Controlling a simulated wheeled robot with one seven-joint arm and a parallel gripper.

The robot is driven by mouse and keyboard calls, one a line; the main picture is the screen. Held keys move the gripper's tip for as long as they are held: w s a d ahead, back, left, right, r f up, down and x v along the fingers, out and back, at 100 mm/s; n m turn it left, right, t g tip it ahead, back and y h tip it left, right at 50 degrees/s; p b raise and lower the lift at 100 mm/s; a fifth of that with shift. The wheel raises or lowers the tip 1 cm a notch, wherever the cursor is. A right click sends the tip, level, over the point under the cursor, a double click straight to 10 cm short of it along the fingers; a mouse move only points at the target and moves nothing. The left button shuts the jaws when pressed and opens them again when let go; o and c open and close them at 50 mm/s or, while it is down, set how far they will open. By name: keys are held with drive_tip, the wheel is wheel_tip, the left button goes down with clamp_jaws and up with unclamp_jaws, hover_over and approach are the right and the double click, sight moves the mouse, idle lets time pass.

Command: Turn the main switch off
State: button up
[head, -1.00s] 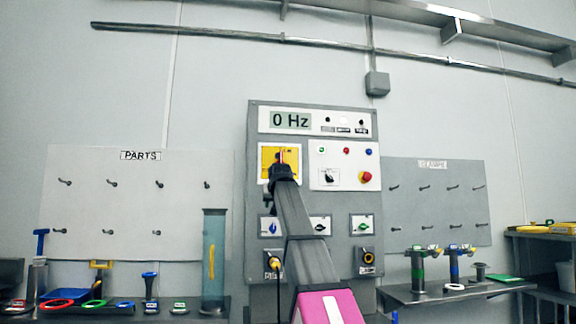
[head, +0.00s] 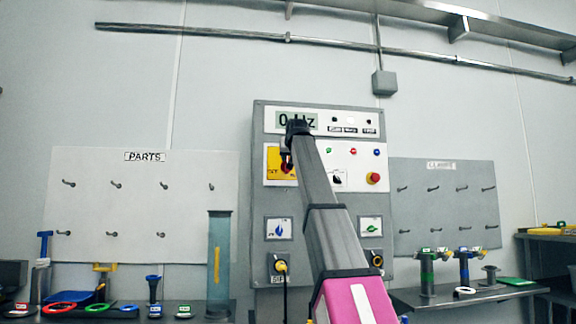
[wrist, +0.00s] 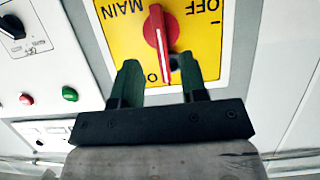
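The main switch is a red rotary handle (wrist: 158,35) on a yellow plate (wrist: 200,55) in the wrist view. The plate's lettering reads MAIN and OFF, upside down in that view. The handle's white-lined tip points down in the picture, close to the O mark; the I mark is to its right. My gripper (wrist: 160,72) is open, its two dark fingers apart on either side of the handle's tip. I cannot tell whether they touch it. In the head view, my gripper (head: 287,157) covers much of the yellow plate (head: 272,160).
The grey control cabinet (head: 260,200) carries a 0 Hz display (head: 284,120), a red stop button (head: 373,178), small coloured buttons and several lower knobs. Shelves with loose parts stand left and right. A pegboard flanks each side.

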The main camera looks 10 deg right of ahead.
drive_tip(key=x, duration=0.5)
drive_tip(key=shift+w+f, duration=0.15)
drive_tip(key=shift+w, duration=0.15)
clamp_jaws()
